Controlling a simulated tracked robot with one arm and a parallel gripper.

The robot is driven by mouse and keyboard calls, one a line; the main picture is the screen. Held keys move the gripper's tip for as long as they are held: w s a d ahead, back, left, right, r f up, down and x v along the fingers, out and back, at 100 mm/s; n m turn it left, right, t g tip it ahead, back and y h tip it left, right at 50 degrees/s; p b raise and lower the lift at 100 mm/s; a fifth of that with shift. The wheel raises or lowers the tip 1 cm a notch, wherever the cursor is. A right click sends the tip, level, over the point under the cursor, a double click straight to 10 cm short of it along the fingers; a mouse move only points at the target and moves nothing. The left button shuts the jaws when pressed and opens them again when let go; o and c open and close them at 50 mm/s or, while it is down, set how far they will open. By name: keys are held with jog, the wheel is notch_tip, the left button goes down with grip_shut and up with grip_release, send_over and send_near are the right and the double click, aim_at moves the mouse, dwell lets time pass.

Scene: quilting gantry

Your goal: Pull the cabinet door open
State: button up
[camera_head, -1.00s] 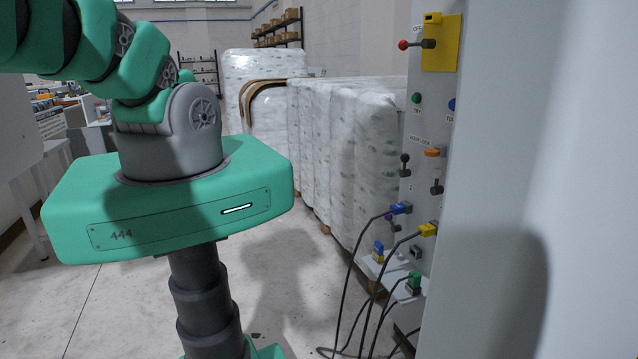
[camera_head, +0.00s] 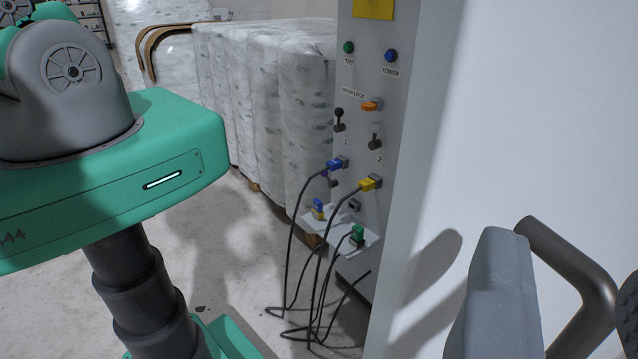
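The cabinet's large white face (camera_head: 470,130), which looks like the door, fills the right side. A dark bent tube handle (camera_head: 577,258) stands out from it at the lower right. My gripper (camera_head: 565,265) is at this handle, with one grey finger left of the tube and a dark, partly cut-off finger at the right edge. A gap shows between the left finger and the tube, so the fingers look open around it. The lower handle is out of frame. I cannot tell whether the door stands ajar.
Left of the white face is a grey control panel (camera_head: 362,150) with buttons, levers and blue and yellow plugs. Black cables (camera_head: 312,270) hang to the floor. Wrapped pallets (camera_head: 265,100) stand behind. My green base and column are at left.

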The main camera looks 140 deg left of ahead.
aim_at(444, 234)
jog(key=p, duration=0.4)
jog(key=shift+s+a+f, duration=0.1)
jog(key=shift+s+f, duration=0.1)
jog(key=shift+f, duration=0.05)
jog(key=shift+s+r+p, duration=0.1)
jog(key=shift+s+p, duration=0.25)
jog(key=shift+p, duration=0.35)
jog(key=shift+s+p, duration=1.05)
jog(key=shift+s, duration=0.15)
jog(key=shift+f, duration=0.2)
